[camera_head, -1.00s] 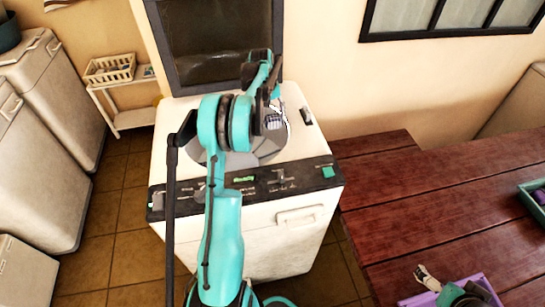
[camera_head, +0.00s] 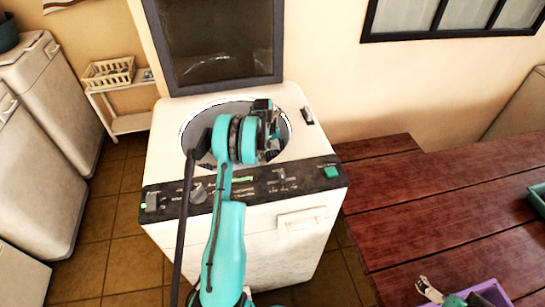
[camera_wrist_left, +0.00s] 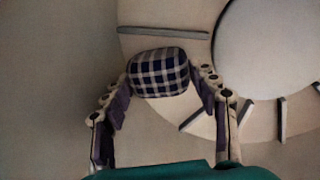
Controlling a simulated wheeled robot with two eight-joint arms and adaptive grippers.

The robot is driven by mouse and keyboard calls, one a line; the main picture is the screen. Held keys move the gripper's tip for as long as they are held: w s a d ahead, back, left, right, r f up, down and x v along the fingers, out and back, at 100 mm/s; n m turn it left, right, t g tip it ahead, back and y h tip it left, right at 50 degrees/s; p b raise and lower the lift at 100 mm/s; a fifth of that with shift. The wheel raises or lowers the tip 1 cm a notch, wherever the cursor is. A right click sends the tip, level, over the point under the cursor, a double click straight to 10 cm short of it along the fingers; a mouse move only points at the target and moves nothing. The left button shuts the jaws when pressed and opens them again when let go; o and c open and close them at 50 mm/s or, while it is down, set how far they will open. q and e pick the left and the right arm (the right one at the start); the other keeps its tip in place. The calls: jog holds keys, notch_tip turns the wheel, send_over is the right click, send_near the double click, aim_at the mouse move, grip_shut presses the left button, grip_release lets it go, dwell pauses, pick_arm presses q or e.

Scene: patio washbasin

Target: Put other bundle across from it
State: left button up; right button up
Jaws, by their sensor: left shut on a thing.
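The washing machine (camera_head: 275,230) stands open at the centre, its round drum opening (camera_head: 205,110) facing up. My left gripper (camera_head: 268,150) reaches down into this opening. In the left wrist view it is shut on a blue-and-white checked bundle (camera_wrist_left: 158,72), held between both fingers. The bundle is above the drum floor (camera_wrist_left: 190,115), beside the large round disc (camera_wrist_left: 275,45); whether it touches the floor I cannot tell. No second bundle shows. What seems to be my right gripper (camera_head: 430,290) is partly cut off at the lower edge.
The raised lid (camera_head: 220,45) stands behind the opening, and the control panel (camera_head: 245,187) runs along the front. A red-brown wooden table (camera_head: 450,215) is on the right, with a purple tray (camera_head: 493,291) and a green crate (camera_head: 537,200). Ribs (camera_wrist_left: 165,31) stick up inside the drum.

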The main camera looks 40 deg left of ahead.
pick_arm(q)
jog(key=shift+f, duration=0.8)
jog(key=shift+r, duration=0.1)
jog(key=o, duration=1.2)
jog(key=shift+f, duration=0.2)
jog(key=shift+r, duration=0.15)
